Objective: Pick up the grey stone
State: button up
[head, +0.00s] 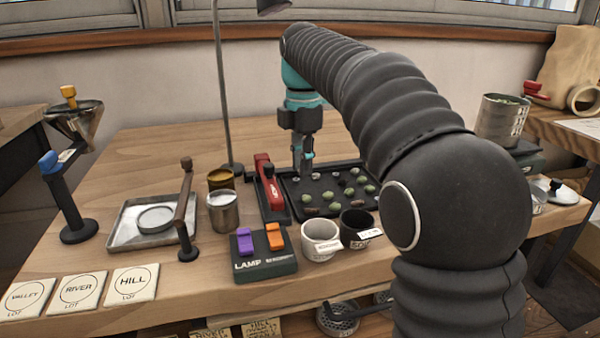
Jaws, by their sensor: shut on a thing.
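My gripper (304,172) points straight down over the back left part of the black sorting tray (290,206). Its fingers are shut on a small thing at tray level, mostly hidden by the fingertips. A small grey piece, seemingly the grey stone (296,180), shows right at the fingertips. At this size I cannot tell whether it is clear of the tray surface. Several green beans (328,196) and a few brown and grey pieces lie spread over the tray to the right.
A red-handled tool (268,182) lies along the tray's left edge. A white cup (320,240) and a black cup (358,227) stand in front. The lamp switch box (265,262), a metal can (223,212) and a thin lamp pole (223,90) are left.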

jog(key=s+d+r, duration=0.3)
jog(key=d+r, duration=0.3)
jog(key=d, duration=0.5)
jog(key=shift+r+p, duration=0.25)
jog(key=shift+p, duration=0.15)
jog(key=shift+a, duration=0.1)
